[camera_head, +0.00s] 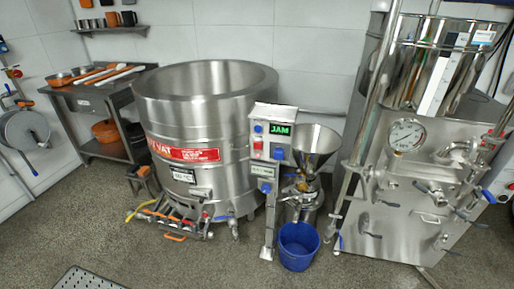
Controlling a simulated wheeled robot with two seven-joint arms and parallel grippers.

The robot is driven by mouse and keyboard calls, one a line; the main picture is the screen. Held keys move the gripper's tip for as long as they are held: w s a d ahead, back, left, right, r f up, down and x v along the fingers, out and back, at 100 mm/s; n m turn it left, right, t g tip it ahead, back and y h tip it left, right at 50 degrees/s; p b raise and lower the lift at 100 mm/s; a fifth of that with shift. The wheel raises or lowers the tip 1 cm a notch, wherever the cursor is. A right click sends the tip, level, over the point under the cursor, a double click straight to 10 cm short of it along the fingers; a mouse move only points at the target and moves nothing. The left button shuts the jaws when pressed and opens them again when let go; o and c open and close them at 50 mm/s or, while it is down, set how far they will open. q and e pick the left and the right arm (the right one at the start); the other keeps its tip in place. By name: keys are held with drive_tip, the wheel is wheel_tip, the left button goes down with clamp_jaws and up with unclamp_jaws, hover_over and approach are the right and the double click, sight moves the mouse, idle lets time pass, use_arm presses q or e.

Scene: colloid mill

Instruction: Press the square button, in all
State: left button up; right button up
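A grey control box (268,165) stands on a metal post near the middle of the view. Its upper face has a small display (280,130) with green letters reading JAM. A blue control (258,128) and a red control (257,146) are on its left side, and another blue control (278,154) is below the display. A further blue control (266,188) sits lower down. They are too small to tell surely which is the square button. Neither of my grippers is in view.
A steel funnel mill (314,145) stands right of the box, with a blue bucket (298,246) on the floor. A large steel vat (205,105) stands left, a steel machine with a gauge (405,135) right. The front floor (185,262) is mostly clear.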

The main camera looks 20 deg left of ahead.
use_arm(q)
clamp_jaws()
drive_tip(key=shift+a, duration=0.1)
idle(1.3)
